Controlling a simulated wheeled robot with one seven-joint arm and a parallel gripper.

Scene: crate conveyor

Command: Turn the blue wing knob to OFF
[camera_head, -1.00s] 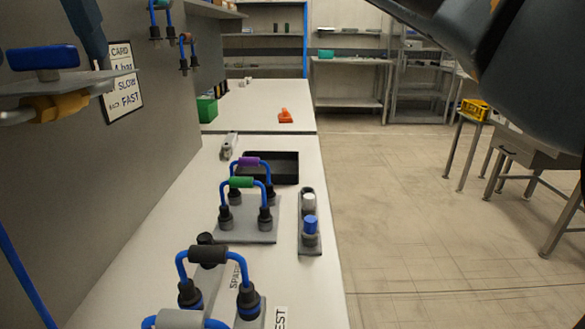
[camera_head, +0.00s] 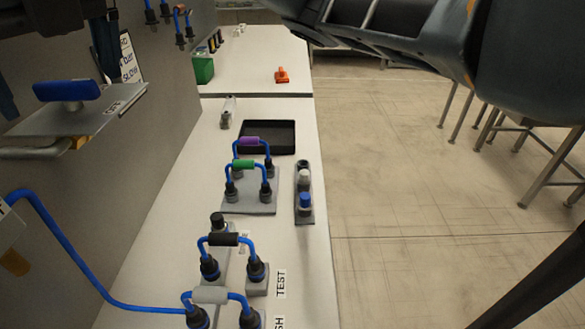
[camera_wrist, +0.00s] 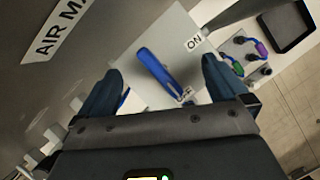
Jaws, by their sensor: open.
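The blue wing knob (camera_head: 66,90) stands on a grey plate (camera_head: 84,119) that juts from the panel at the left of the head view. In the wrist view the blue wing knob (camera_wrist: 156,68) is a long bar lying diagonally on a light plate. My gripper (camera_wrist: 161,74) is open, with one dark finger on each side of the bar and a gap on both sides. An ON label (camera_wrist: 194,42) is to the bar's upper right. A partly hidden label (camera_wrist: 184,95) is by its lower end.
Below the plate, the bench (camera_head: 170,215) carries hose couplings with a black grip (camera_head: 224,239) and a grey grip (camera_head: 210,295). A green-gripped hose (camera_head: 244,164), a black tray (camera_head: 268,135) and a blue-topped block (camera_head: 305,200) are farther back. A blue hose (camera_head: 75,265) runs along the panel.

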